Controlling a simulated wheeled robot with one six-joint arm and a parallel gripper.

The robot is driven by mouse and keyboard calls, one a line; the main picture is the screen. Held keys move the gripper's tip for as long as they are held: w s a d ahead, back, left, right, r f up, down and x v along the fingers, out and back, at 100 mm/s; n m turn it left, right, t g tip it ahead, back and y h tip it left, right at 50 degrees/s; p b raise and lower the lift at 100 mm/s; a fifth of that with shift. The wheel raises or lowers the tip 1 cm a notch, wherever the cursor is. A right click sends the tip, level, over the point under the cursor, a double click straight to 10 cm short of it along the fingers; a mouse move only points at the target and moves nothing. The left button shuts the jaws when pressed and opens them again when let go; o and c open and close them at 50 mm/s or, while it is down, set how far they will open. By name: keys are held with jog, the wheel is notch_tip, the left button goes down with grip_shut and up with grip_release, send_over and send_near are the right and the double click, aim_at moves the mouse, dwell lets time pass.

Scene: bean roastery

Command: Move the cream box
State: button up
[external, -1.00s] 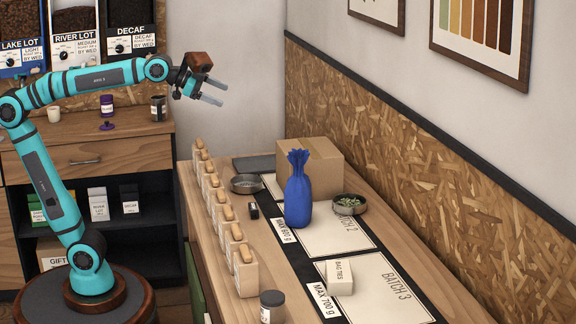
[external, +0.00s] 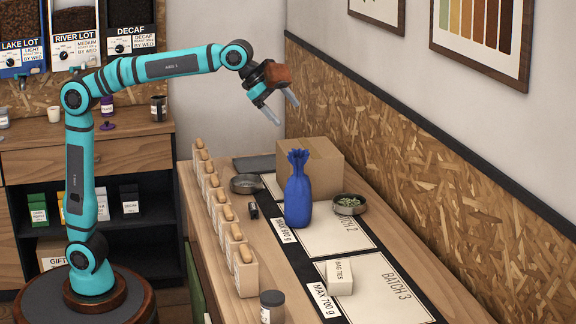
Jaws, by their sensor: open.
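The cream box (external: 340,280), labelled BAG TIES, sits on the counter across the left edge of the BATCH 3 mat (external: 383,302). It stands apart from the things around it. My gripper (external: 282,107) is open and empty. In the picture it is high above the far end of the counter, over the brown cardboard box, with its fingers pointing down and to the right. It is well away from the cream box.
A tied blue bag (external: 298,192) stands on the BATCH 2 mat, in front of the cardboard box (external: 325,160). A bowl of green beans (external: 348,204) is right of it. A dark-lidded jar (external: 272,307) stands in front.

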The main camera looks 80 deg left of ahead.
jog(key=w+d+f+m+g, duration=0.1)
jog(key=w+d+f, duration=0.1)
jog(key=d, duration=0.3)
jog(key=w+d+f+m+g, duration=0.1)
jog(key=w+d+f+m, duration=0.15)
jog(key=d, duration=0.25)
jog(key=m+g+y, duration=0.3)
jog(key=m+g, duration=0.2)
jog(key=m, duration=0.1)
send_over(338, 263)
jog(key=f, duration=1.8)
jog(key=shift+w+a+f, duration=0.1)
jog(key=shift+w+a, duration=0.15)
jog(key=shift+a, duration=0.15)
jog(key=shift+s+d+f, duration=0.2)
jog(key=shift+d+f, duration=0.15)
jog(key=shift+d, duration=0.05)
jog(key=shift+f, duration=0.1)
jog(key=shift+f, duration=3.65)
jog(key=shift+c, duration=0.2)
jog(key=shift+a, duration=0.1)
jog(key=c, duration=1.1)
